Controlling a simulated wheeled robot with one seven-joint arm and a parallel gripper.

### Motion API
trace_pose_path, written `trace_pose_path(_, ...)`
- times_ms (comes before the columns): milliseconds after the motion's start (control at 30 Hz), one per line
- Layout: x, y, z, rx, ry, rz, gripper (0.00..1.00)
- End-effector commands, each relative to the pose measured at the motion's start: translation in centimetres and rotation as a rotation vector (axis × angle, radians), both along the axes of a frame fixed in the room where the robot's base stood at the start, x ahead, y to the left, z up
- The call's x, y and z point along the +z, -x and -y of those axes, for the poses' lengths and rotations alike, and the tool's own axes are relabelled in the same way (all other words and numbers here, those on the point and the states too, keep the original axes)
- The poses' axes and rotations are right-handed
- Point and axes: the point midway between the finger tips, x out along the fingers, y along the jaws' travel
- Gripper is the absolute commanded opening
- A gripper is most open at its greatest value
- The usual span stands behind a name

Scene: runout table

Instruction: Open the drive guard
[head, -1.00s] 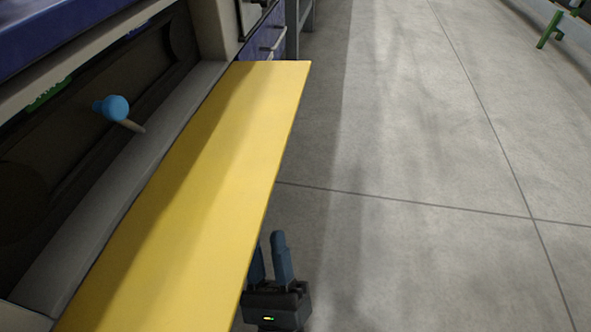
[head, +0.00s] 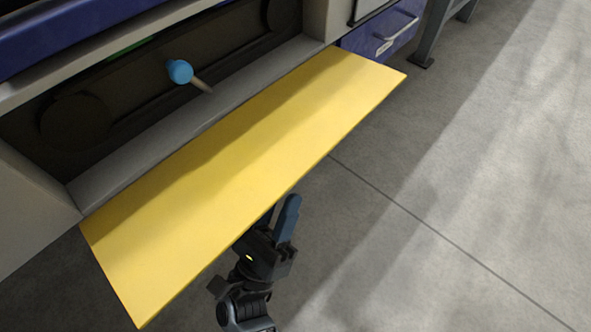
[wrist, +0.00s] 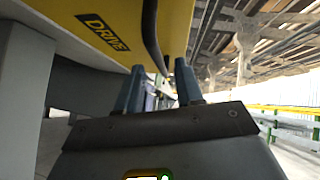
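The drive guard (head: 240,165) is a yellow panel that stands out nearly flat from the machine's front, with the bay behind it exposed. In the wrist view its outer face (wrist: 130,15) carries a dark label reading DRIVE (wrist: 103,32). A dark curved handle (wrist: 152,35) shows on that face. My gripper (head: 281,212) is at the guard's outer edge, partly hidden under it. In the wrist view my gripper (wrist: 158,85) has its two fingers apart with nothing seen held between them. The handle's end appears near the fingertips; I cannot tell if they touch.
Inside the bay a blue ball knob on a pale rod (head: 180,72) stands before a dark belt and pulleys (head: 75,120). A blue drawer with a handle (head: 385,40) is to the right of the guard. The floor (head: 480,170) to the right is clear.

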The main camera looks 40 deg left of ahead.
Motion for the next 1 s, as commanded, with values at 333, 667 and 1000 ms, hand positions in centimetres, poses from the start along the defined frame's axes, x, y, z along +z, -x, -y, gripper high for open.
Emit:
trace_pose_path(333, 2.9, -3.0, -0.6, 0.0, 0.0, 0.001, 0.36)
trace_pose_path(667, 3.1, -3.3, -0.7, 0.001, 0.001, 0.001, 0.36)
trace_pose_path(1000, 3.1, -3.3, -0.6, 0.001, 0.001, 0.001, 0.04)
